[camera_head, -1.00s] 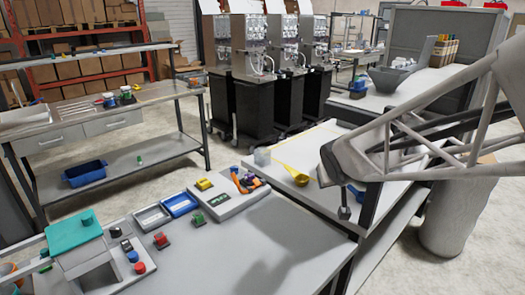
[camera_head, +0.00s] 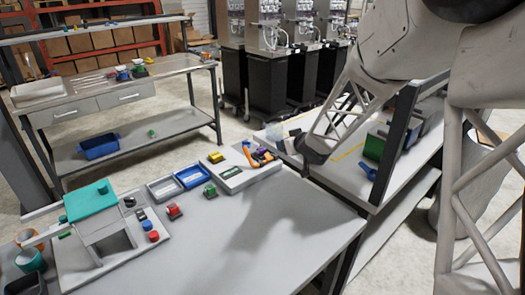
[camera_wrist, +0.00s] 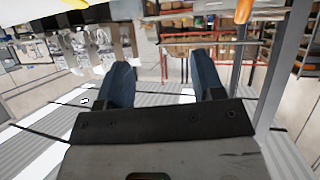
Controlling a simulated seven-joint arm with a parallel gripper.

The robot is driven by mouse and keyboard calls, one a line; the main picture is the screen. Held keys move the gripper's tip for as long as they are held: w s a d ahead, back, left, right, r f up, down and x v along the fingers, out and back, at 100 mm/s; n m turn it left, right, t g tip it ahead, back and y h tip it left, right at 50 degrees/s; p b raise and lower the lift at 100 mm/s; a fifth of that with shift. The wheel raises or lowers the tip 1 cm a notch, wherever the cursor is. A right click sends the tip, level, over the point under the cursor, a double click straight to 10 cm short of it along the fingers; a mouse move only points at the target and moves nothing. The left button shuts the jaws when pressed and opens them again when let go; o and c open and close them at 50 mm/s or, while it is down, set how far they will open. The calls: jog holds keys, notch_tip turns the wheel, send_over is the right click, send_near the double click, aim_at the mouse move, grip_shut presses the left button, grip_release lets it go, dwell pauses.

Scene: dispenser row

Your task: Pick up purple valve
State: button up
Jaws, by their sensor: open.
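The purple valve (camera_head: 260,155) is a small purple piece in the head view. It lies among orange and dark pieces at the right end of a pale tray (camera_head: 236,182) on the near table. My gripper (camera_wrist: 163,82) shows in the wrist view with its two dark blue fingers apart and nothing between them. In the head view my arm's end is to the right of the valve, and its fingers are hard to make out. The valve cannot be made out in the wrist view.
A blue bin (camera_head: 192,177), a green block (camera_head: 209,191) and a red block (camera_head: 174,210) are left of the tray. A teal-topped stand (camera_head: 89,200) is at the far left. The near table's front is clear. A side table (camera_head: 400,172) with a green box adjoins on the right.

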aim_at(262, 149)
jog(key=w+a+f+y, duration=0.1)
jog(key=w+a+f+n+y, duration=0.1)
jog(key=a+f, duration=0.1)
jog(key=a+f+g+y, duration=0.1)
jog(key=a+f, duration=0.1)
jog(key=shift+w+a+n, duration=0.2)
jog(key=shift+w+n, duration=0.2)
jog(key=shift+x, duration=1.25)
jog(key=shift+f, duration=0.1)
jog(key=shift+x, duration=2.55)
jog(key=c, duration=0.8)
